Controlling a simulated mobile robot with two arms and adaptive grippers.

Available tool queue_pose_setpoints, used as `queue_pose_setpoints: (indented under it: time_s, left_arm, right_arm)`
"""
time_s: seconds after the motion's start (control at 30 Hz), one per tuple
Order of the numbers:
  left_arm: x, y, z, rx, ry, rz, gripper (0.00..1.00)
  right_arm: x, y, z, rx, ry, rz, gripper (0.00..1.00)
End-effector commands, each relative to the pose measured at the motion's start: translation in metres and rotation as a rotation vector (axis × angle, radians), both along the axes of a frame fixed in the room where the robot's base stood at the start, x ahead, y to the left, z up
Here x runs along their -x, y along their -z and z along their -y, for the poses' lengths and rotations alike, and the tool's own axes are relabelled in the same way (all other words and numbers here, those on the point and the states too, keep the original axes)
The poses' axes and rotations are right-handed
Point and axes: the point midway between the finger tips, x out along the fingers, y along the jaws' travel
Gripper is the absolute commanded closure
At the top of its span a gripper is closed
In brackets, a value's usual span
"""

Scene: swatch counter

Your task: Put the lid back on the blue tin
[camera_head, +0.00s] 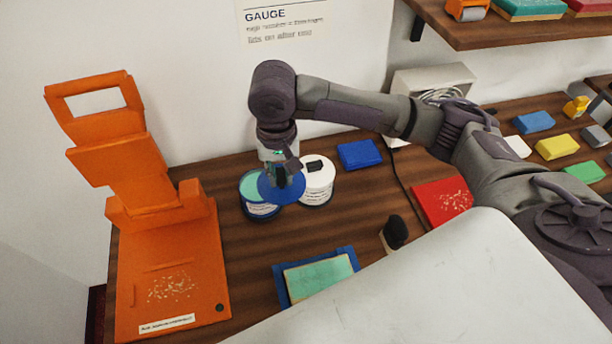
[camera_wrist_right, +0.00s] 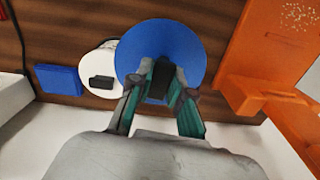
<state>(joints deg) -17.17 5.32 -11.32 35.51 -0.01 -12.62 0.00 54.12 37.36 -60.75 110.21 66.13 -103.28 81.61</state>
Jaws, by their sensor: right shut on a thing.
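The blue tin (camera_head: 262,210) stands on the counter with a pale label. Its top is uncovered and shows a teal content. The round blue lid (camera_head: 293,190) is held over the tin's right part, offset to the right in the head view. My right gripper (camera_head: 281,176) is shut on the lid's black knob. In the wrist view the lid (camera_wrist_right: 190,45) is large and hides the tin below; the gripper (camera_wrist_right: 161,88) has the knob between its fingers. I cannot tell the exact height of the lid above the rim. My left gripper is not in view.
A white tin (camera_head: 318,188) with a black knob stands close to the right of the blue tin. A blue block (camera_head: 360,154) lies beyond it. An orange stand (camera_head: 185,270) is at the left. A teal-topped pad (camera_head: 318,276), a black-knobbed tool (camera_head: 394,234) and a red block (camera_head: 440,201) are nearer.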

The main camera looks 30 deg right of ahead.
Motion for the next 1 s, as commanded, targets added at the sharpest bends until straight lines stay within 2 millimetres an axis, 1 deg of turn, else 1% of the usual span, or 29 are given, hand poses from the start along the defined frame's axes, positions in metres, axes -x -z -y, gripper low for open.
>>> queue_pose_setpoints:
  time_s: [0.03, 0.1, 0.17, 0.23, 0.33, 0.4, 0.5, 0.57, 0.8, 1.0]
  left_arm:
    - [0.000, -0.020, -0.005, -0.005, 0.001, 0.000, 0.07]
    - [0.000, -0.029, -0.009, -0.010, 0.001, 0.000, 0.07]
    - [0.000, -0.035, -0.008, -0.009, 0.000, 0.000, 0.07]
    - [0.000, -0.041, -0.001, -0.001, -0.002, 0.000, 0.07]
    - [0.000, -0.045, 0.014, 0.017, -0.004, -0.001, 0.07]
    - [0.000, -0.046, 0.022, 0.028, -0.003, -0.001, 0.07]
    - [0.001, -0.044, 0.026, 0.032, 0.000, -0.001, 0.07]
    - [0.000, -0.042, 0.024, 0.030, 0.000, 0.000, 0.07]
    - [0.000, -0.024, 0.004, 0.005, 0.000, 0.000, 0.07]
    - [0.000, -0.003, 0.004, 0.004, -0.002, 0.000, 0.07]
  right_arm:
    - [-0.017, -0.008, -0.010, 0.002, 0.076, -0.003, 1.00]
    - [-0.036, -0.004, -0.021, 0.006, 0.169, -0.002, 1.00]
    - [-0.049, 0.000, -0.027, 0.010, 0.236, 0.001, 1.00]
    - [-0.061, 0.004, -0.033, 0.014, 0.299, 0.003, 1.00]
    - [-0.072, 0.008, -0.038, 0.018, 0.358, 0.008, 1.00]
    - [-0.076, 0.010, -0.040, 0.019, 0.381, 0.009, 1.00]
    - [-0.079, 0.014, -0.040, 0.020, 0.395, 0.011, 1.00]
    - [-0.079, 0.016, -0.040, 0.020, 0.395, 0.011, 1.00]
    - [-0.078, 0.029, -0.040, 0.020, 0.393, 0.011, 1.00]
    - [-0.078, 0.043, -0.039, 0.020, 0.392, 0.012, 1.00]
